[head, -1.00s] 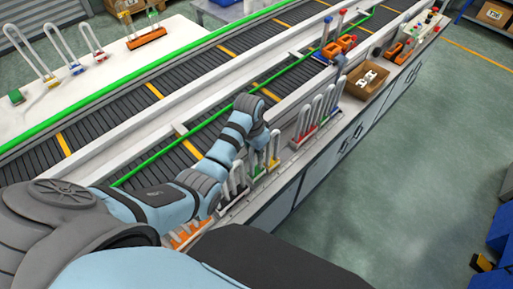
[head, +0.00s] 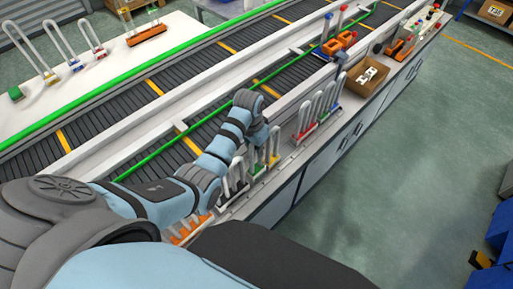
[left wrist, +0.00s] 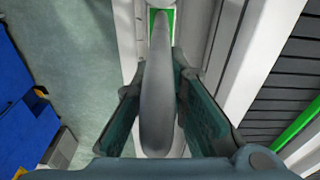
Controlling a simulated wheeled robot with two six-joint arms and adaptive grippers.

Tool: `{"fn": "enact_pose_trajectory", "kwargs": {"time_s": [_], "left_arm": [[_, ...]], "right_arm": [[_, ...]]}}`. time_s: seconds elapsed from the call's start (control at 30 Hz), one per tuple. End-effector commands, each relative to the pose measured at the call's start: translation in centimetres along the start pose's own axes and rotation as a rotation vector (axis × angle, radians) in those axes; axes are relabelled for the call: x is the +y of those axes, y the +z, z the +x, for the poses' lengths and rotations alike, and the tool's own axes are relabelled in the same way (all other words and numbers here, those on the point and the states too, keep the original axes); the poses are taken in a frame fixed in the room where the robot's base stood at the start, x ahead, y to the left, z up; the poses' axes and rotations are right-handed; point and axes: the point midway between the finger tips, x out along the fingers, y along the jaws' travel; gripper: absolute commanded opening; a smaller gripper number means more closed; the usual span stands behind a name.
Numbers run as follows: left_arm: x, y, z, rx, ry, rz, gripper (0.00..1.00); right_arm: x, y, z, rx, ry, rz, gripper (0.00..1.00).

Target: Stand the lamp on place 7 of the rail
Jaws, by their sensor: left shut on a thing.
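My left gripper (head: 264,142) is low over the front rail (head: 283,173) in the head view, its fingers mostly hidden by the wrist. In the left wrist view the gripper (left wrist: 160,115) is shut on a pale U-shaped lamp (left wrist: 157,85), seen edge-on between the two fingers. A green patch (left wrist: 168,18) shows at the lamp's far end; I cannot tell whether it is the lamp's base. Other lamps stand close by, with green and yellow bases. I cannot tell whether the held lamp touches the rail. My right gripper is not in view.
Several lamps (head: 321,103) stand upright in a row further along the bench. A brown box (head: 354,89) with white parts lies beyond them. The conveyor (head: 170,104) runs behind, with a green edge strip. A white table (head: 110,60) with more lamps is at upper left.

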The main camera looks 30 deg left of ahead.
Motion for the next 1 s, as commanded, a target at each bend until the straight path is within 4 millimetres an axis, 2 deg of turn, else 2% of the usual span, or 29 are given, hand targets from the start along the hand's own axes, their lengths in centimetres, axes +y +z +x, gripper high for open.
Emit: {"fn": "enact_pose_trajectory", "kwargs": {"time_s": [1.0], "left_arm": [[0.0,0.2,1.8,0.000,0.001,0.000,0.00]], "right_arm": [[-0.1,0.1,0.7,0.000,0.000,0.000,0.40]]}}
